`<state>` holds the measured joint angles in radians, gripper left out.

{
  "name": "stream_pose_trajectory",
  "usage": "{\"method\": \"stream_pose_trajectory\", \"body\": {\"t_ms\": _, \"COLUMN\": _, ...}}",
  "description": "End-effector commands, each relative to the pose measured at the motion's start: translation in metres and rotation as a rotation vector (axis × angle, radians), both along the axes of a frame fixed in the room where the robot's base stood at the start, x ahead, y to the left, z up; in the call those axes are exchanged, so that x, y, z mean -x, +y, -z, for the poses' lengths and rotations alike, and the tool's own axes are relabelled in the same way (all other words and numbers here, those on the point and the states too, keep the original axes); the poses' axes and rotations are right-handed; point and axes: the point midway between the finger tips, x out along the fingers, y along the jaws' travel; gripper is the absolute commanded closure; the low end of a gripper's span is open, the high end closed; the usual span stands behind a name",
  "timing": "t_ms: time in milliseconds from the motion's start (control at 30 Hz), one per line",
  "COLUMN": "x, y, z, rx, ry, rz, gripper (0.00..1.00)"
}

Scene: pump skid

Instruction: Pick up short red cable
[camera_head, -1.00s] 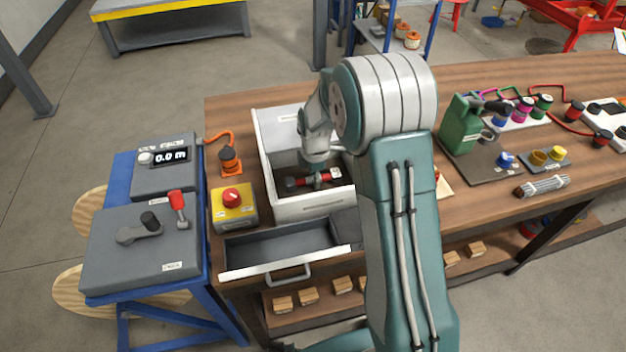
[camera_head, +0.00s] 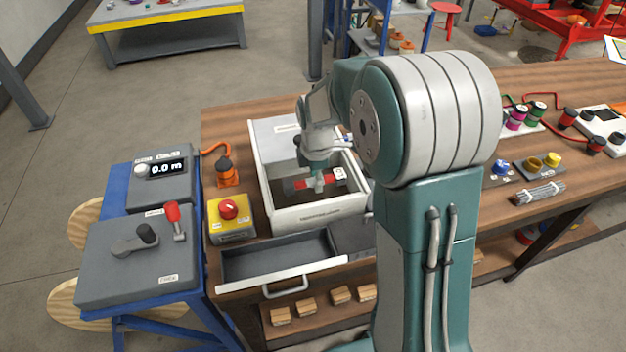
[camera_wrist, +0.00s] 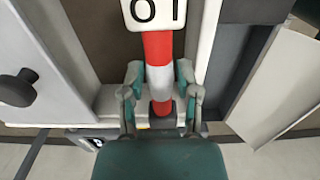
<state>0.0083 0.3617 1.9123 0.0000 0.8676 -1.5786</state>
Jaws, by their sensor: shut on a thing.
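The short red cable (camera_head: 329,181) is in the white open-topped box on the wooden bench, with a dark end at its left and a white tag at its right. In the wrist view the cable (camera_wrist: 158,46) is red with a white band, and a white tag with black characters covers its top end. My gripper (camera_head: 319,178) points down into the box and is shut across the cable. In the wrist view the two fingers of my gripper (camera_wrist: 160,78) press on the white band from both sides. The cable's clearance above the box floor is hard to judge.
The white box's walls (camera_head: 318,218) stand close around the cable. An open grey drawer (camera_head: 285,257) is in front. A yellow box with a red button (camera_head: 231,217) and an orange-based device (camera_head: 226,170) stand to the left. Connectors (camera_head: 540,165) and a bundle lie at the right.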

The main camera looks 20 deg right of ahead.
Motion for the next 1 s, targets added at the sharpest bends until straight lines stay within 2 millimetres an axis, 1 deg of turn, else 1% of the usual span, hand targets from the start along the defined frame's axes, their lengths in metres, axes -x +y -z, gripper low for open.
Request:
{"method": "stream_pose_trajectory", "body": {"t_ms": 33, "x": 0.005, "y": 0.0, "z": -0.007, "rx": 0.0, "ry": -0.004, "rz": 0.0, "gripper": 1.0}}
{"method": "stream_pose_trajectory", "body": {"t_ms": 400, "x": 0.054, "y": 0.0, "z": -0.028, "rx": 0.0, "ry": -0.002, "rz": 0.0, "gripper": 1.0}}
{"method": "stream_pose_trajectory", "body": {"t_ms": 600, "x": 0.077, "y": 0.001, "z": -0.038, "rx": 0.0, "ry": -0.001, "rz": 0.0, "gripper": 1.0}}
{"method": "stream_pose_trajectory", "body": {"t_ms": 800, "x": 0.09, "y": 0.001, "z": -0.044, "rx": 0.0, "ry": -0.001, "rz": 0.0, "gripper": 1.0}}
{"method": "stream_pose_trajectory", "body": {"t_ms": 1000, "x": 0.094, "y": 0.001, "z": -0.044, "rx": 0.0, "ry": 0.0, "rz": 0.0, "gripper": 1.0}}
